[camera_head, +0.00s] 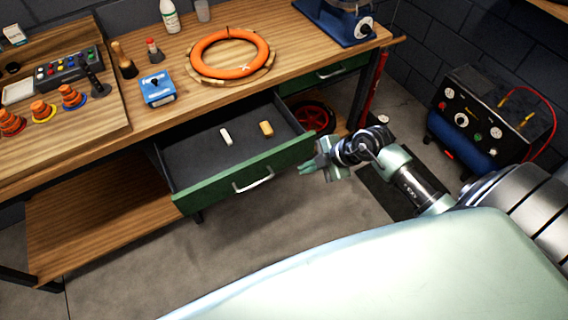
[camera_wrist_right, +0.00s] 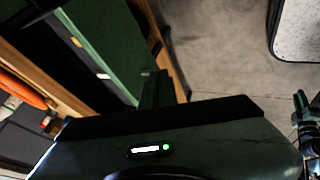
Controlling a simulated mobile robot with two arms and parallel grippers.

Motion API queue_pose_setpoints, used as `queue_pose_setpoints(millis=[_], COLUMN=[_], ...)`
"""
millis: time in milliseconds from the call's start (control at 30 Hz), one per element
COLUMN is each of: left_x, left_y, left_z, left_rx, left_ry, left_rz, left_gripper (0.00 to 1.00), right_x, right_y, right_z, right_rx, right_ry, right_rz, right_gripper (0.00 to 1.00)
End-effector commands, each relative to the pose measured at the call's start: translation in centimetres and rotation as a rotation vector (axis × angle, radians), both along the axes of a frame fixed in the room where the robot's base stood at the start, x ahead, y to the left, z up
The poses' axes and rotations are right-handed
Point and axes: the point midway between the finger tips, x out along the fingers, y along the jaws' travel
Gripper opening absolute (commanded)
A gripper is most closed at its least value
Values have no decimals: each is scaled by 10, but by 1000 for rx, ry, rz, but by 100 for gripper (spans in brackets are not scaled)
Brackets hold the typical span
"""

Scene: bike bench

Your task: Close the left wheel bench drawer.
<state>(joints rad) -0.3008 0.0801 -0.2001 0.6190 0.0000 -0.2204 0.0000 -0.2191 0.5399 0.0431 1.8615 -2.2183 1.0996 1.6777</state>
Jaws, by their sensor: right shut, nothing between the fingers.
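The left wheel bench drawer (camera_head: 240,178) is pulled well out under the wooden bench top. It has a green front with a pale bar handle (camera_head: 254,181). A white piece (camera_head: 226,136) and a tan piece (camera_head: 266,128) lie on its dark floor. My right gripper (camera_head: 308,168) is shut and empty, right at the right end of the drawer front. I cannot tell whether it touches it. In the right wrist view the green drawer front (camera_wrist_right: 110,40) fills the upper left beside the dark fingers (camera_wrist_right: 157,88). My left gripper is in neither view.
A second green drawer (camera_head: 325,76) is shut to the right. The bench top holds an orange ring (camera_head: 229,53), a blue box (camera_head: 157,89) and a bottle (camera_head: 169,16). A lower wooden shelf (camera_head: 100,215) lies below. A compressor (camera_head: 490,118) stands at right. Floor before the drawer is clear.

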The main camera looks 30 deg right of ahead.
Motion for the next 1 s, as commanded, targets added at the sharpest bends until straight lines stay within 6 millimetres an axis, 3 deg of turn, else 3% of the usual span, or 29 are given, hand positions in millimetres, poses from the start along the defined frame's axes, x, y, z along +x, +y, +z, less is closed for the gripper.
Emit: queue_pose_setpoints(millis=[400,633,1000], left_x=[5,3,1], left_y=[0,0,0], left_z=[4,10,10], left_rx=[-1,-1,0], left_ry=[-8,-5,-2], left_rz=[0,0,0], left_gripper=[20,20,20], right_x=[40,72,78], right_y=[36,35,35], right_z=[-69,-66,-67], right_rx=[3,2,1], right_ry=[0,-3,-2], right_rz=[0,1,1], right_gripper=[0,0,0])
